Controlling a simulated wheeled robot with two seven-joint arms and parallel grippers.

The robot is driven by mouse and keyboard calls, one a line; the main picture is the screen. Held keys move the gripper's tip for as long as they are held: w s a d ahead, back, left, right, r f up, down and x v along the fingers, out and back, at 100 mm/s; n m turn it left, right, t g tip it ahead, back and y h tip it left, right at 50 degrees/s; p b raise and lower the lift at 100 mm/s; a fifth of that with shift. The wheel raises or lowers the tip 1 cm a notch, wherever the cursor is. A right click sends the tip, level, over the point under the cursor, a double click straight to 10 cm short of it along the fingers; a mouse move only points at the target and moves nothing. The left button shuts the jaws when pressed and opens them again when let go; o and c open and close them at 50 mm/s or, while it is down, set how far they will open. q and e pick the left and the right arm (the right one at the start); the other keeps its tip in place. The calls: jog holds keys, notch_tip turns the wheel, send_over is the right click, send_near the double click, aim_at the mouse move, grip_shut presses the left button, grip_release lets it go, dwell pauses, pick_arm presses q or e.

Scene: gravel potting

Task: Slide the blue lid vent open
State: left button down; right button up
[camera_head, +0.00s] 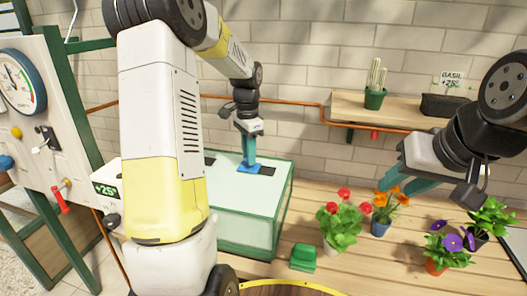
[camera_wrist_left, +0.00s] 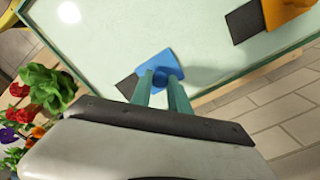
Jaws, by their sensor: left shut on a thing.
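The blue lid vent (camera_head: 250,168) is on the top of a glass case with a green frame (camera_head: 283,190). A dark slot shows beside the vent. In the left wrist view the blue vent (camera_wrist_left: 163,66) lies at the fingertips, with a dark opening on its left. My left gripper (camera_head: 249,160) points down onto the vent and is shut on its raised part, which the fingers mostly hide. My right gripper (camera_head: 393,181) hangs at the right above the flowers, apart from the case; its fingers look close together, and their gap is unclear.
An orange vent (camera_wrist_left: 283,10) with a dark slot is elsewhere on the lid. Potted red (camera_head: 342,222), orange (camera_head: 385,208) and purple flowers (camera_head: 449,245) stand on the wooden bench. A green block (camera_head: 303,257) lies before them. A gauge panel (camera_head: 35,100) stands at left.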

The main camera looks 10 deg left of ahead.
pick_arm(q)
jog(key=c, duration=1.3)
grip_release()
jog(key=shift+a, duration=0.35)
jog(key=shift+o, duration=0.2)
jog(key=shift+d, duration=0.1)
jog(key=shift+r, duration=3.95)
jog(key=s+d+r+n+t, duration=0.35)
jog(key=s+r, duration=0.25)
jog(key=s, duration=0.5)
jog(key=s+d+n+t+h, duration=0.1)
jog(key=s+d+n, duration=0.1)
jog(key=s, duration=0.4)
jog(key=s+d+f+n+t+h, duration=0.1)
jog(key=s+d+n, duration=0.1)
jog(key=s, duration=0.5)
jog(key=shift+s+d+f+n+t, duration=0.15)
jog(key=shift+s+f+n+t, duration=0.15)
jog(key=shift+n, duration=0.35)
